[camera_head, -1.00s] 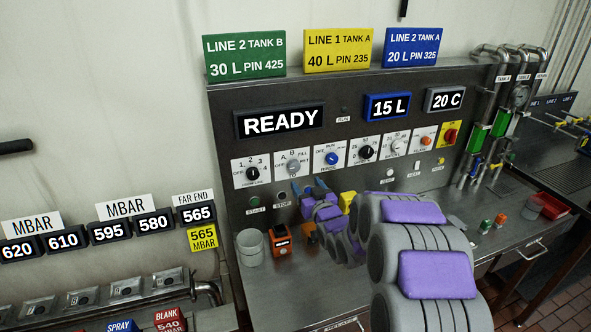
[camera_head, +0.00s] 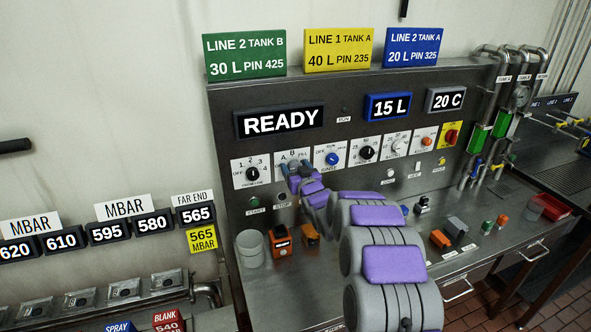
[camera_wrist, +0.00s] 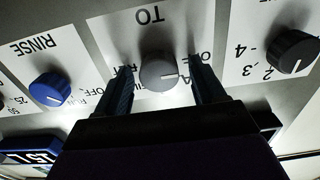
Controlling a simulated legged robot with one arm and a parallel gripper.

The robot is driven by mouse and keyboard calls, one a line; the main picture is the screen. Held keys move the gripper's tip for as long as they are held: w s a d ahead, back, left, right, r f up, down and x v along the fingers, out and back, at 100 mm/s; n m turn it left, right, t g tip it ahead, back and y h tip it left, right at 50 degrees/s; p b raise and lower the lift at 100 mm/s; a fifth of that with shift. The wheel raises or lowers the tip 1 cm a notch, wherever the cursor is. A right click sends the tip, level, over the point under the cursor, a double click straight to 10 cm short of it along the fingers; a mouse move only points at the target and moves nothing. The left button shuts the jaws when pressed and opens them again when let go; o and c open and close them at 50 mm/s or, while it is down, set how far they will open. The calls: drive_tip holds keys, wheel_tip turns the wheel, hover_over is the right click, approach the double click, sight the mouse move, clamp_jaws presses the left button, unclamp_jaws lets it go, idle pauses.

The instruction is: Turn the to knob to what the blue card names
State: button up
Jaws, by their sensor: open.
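The blue card (camera_head: 412,47) stands on top of the cabinet at the right end of the card row and reads LINE 2 TANK A, 20 L, PIN 325. The grey TO knob (camera_wrist: 158,72) shows upside down in the wrist view. Its white pointer line points to the right there; the fingers partly hide the labels around it. My gripper (camera_wrist: 160,64) is open, with one finger on each side of the knob. Contact cannot be told. In the head view my gripper (camera_head: 302,174) is in front of the TO plate and mostly hides the knob.
The blue RINSE knob (camera_wrist: 49,89) and a black numbered knob (camera_wrist: 291,52) flank the TO knob closely. Green (camera_head: 245,54) and yellow (camera_head: 338,49) cards stand beside the blue card. The displays read READY (camera_head: 280,120), 15 L (camera_head: 388,106) and 20 C (camera_head: 445,99).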

drive_tip(key=shift+c, duration=0.4)
drive_tip(key=c, duration=1)
drive_tip(key=shift+p, duration=0.35)
drive_tip(key=shift+r+m+p, duration=0.1)
drive_tip(key=shift+m+p, duration=0.6)
drive_tip(key=m+p, duration=0.3)
drive_tip(key=shift+w, duration=0.1)
drive_tip(key=shift+d+f+m+p, duration=0.1)
drive_tip(key=shift+m+p, duration=0.55)
drive_tip(key=shift+m, duration=0.45)
drive_tip(key=shift+d+f+m+p, duration=0.1)
drive_tip(key=shift+m+p, duration=0.5)
drive_tip(key=shift+m, duration=0.5)
